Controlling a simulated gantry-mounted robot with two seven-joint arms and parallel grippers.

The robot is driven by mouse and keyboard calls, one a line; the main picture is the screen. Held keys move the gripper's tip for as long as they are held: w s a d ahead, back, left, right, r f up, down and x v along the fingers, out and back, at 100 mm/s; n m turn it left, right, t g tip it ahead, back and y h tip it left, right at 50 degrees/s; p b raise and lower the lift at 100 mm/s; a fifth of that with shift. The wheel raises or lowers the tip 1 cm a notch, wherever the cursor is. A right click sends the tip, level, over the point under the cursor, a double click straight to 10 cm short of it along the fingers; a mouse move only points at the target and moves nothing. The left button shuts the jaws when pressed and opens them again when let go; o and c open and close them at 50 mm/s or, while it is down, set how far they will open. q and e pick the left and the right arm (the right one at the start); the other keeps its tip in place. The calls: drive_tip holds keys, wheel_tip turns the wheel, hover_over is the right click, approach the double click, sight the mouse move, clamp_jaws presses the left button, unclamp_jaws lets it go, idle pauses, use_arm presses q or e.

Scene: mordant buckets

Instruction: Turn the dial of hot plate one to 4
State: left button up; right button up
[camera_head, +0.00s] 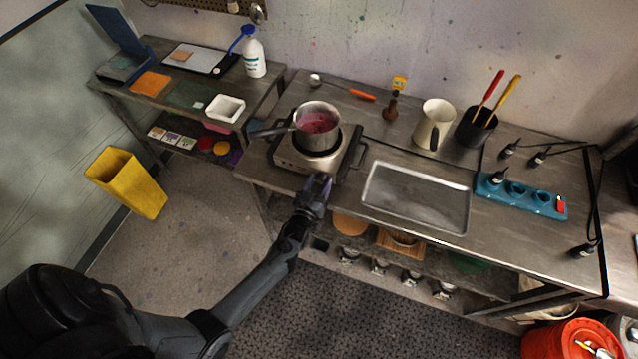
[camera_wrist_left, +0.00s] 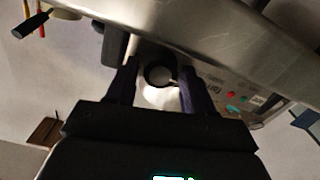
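The hot plate (camera_head: 290,154) is a silver unit near the front edge of the metal bench, with a steel pot (camera_head: 317,135) of pink-red liquid on it. My left gripper (camera_head: 318,180) is at the front of the hot plate and hides its dial in the head view. In the left wrist view, a round dial (camera_wrist_left: 160,72) with a dark ring sits between the two fingers of my left gripper (camera_wrist_left: 158,85). The fingers stand apart, one on each side of it; I cannot tell whether they touch it. The dial's setting is not readable. My right gripper is not in view.
A metal tray (camera_head: 415,197) lies right of the hot plate. A cream pitcher (camera_head: 433,124), a black pot of tools (camera_head: 475,130) and a blue power strip (camera_head: 520,195) stand further right. A yellow bin (camera_head: 126,183) is on the floor at left.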

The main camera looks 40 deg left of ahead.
use_arm(q)
drive_tip(key=c, duration=0.8)
drive_tip(key=shift+o, duration=0.2)
